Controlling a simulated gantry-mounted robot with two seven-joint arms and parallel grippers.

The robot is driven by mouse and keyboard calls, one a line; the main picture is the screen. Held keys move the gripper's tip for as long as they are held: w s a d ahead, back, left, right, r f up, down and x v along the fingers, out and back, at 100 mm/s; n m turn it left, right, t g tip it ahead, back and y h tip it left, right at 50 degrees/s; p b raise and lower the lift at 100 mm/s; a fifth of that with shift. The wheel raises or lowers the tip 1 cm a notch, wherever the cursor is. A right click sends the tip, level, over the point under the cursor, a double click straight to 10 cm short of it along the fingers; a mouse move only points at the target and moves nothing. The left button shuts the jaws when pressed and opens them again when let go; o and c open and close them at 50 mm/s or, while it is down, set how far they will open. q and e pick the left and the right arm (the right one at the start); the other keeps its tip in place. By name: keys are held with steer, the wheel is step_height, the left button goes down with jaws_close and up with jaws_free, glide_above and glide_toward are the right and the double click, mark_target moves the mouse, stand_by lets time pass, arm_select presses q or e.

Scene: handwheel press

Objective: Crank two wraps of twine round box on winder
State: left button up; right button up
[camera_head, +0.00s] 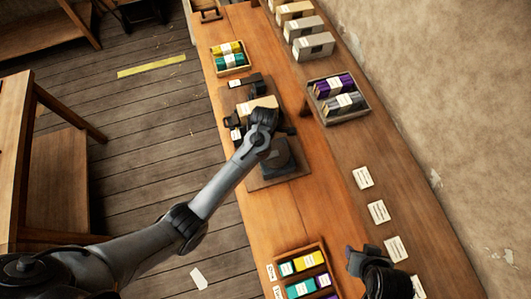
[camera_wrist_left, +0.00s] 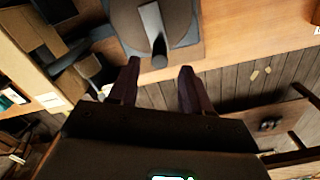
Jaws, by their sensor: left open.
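The winder's dark base (camera_head: 292,176) sits on the wooden bench in the head view. A tan box (camera_head: 258,104) is on it, partly hidden by my left wrist. In the left wrist view, the round dark wheel (camera_wrist_left: 125,18) carries a grey crank arm with a dark knob handle (camera_wrist_left: 158,46). My left gripper (camera_wrist_left: 158,72) is open, its two fingers pointing toward the handle. The handle appears between the fingertips or just beyond them, and the fingers do not close on it. My right gripper (camera_head: 365,260) hangs low at the right; its fingers cannot be made out. I cannot make out any twine on the box.
Another coloured tray (camera_head: 280,258) is in front. Boxes (camera_head: 313,46) and white cards (camera_head: 379,211) line the wall side.

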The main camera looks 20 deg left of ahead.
mark_target(275, 151)
arm_select(q)
step_height(275, 151, down, 7)
steer(key=shift+f, duration=0.2)
stand_by(0.4)
jaws_close()
